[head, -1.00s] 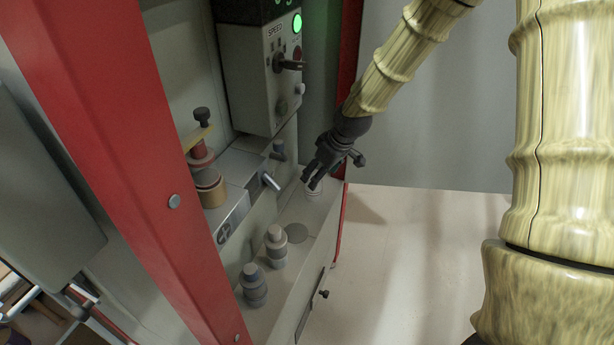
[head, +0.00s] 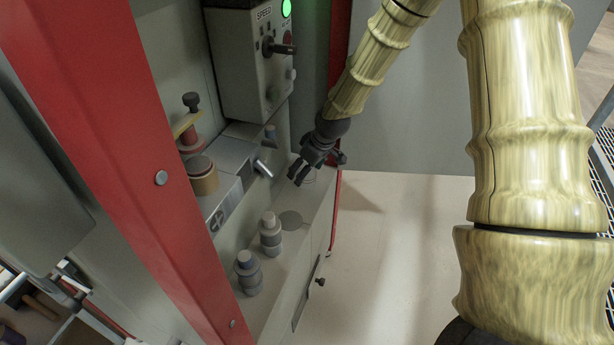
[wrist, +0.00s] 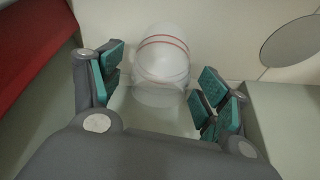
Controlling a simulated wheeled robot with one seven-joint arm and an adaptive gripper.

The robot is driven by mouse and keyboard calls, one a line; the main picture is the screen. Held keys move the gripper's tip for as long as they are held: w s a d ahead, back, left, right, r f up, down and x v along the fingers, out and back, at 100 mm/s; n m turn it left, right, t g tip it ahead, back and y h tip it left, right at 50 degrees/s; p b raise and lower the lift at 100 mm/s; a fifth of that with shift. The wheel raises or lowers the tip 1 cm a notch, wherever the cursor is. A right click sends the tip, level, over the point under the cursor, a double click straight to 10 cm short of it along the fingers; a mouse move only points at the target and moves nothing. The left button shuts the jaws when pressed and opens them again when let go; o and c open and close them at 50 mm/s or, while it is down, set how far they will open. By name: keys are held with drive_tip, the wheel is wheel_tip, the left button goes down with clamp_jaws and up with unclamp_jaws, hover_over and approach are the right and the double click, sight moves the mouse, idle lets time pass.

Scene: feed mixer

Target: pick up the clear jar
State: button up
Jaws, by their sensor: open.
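A red post (head: 340,100) is close beside my wrist. A control box (head: 255,62) hangs above left.

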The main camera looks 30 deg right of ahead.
drive_tip(key=shift+x, duration=1.5)
drive_tip(key=shift+w+r, duration=0.1)
drive_tip(key=shift+c, duration=0.4)
drive_tip(key=c, duration=1)
drive_tip(key=shift+c, duration=0.2)
